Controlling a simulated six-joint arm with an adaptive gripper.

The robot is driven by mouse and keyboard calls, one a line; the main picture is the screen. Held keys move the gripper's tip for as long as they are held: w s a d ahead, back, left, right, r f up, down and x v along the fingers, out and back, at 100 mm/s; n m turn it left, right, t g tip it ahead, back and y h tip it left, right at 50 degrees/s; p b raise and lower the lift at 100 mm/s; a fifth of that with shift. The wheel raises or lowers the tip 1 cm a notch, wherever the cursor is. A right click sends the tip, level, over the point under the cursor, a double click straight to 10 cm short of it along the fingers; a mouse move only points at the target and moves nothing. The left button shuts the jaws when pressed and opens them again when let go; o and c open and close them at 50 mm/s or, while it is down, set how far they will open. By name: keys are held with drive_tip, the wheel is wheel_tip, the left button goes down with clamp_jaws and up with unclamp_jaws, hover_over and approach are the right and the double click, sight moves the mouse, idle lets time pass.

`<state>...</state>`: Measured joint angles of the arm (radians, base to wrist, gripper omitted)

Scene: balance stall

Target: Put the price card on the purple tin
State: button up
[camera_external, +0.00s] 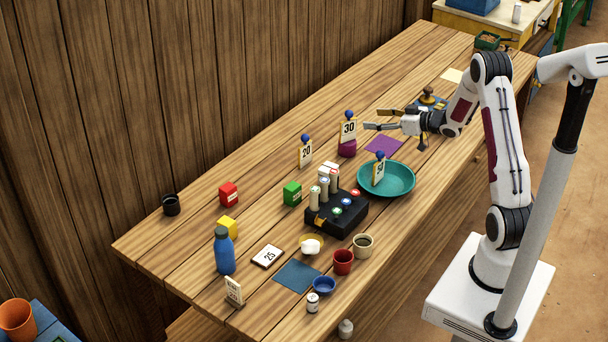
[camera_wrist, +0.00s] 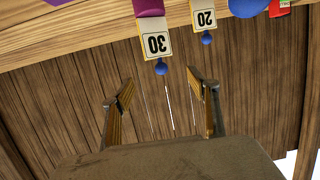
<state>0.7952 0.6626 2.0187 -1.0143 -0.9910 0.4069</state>
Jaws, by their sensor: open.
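A price card marked 30 with a blue knob (camera_external: 348,130) stands upright and appears to rest on the purple tin (camera_external: 347,149). In the wrist view this card (camera_wrist: 156,43) shows upside down, its lower edge against the purple tin (camera_wrist: 148,7), with its blue knob (camera_wrist: 161,68) free. My gripper (camera_external: 376,119) is open and empty, to the right of the card and apart from it. In the wrist view the two fingers of my gripper (camera_wrist: 163,84) are spread wide with nothing between them.
A 20 card (camera_external: 305,152) stands left of the tin. Another knobbed card (camera_external: 379,169) stands at the teal plate (camera_external: 398,188). A purple mat (camera_external: 384,145) lies right of the tin. The wooden wall (camera_external: 220,90) runs behind the table.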

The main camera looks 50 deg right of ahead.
drive_tip(key=shift+s+r, duration=0.15)
drive_tip(key=shift+s, duration=0.25)
drive_tip(key=shift+r, duration=0.1)
idle(0.3)
drive_tip(key=s+a+r+m+g+h, duration=0.1)
drive_tip(key=s+a+r+g+h, duration=0.5)
drive_tip(key=a+r, duration=0.65)
drive_tip(key=s+a+g+y, duration=0.1)
drive_tip(key=s+a, duration=0.5)
drive_tip(key=s, duration=0.3)
drive_tip(key=s+a+g+y, duration=0.1)
drive_tip(key=s+a+y, duration=0.1)
drive_tip(key=s+a, duration=0.4)
drive_tip(key=s+a+g+y, duration=0.1)
drive_tip(key=s+a+y, duration=0.1)
drive_tip(key=s+a, duration=0.5)
drive_tip(key=s, duration=0.6)
drive_tip(key=shift+r+n, duration=0.15)
drive_tip(key=shift+n, duration=0.15)
drive_tip(key=shift+s, duration=0.1)
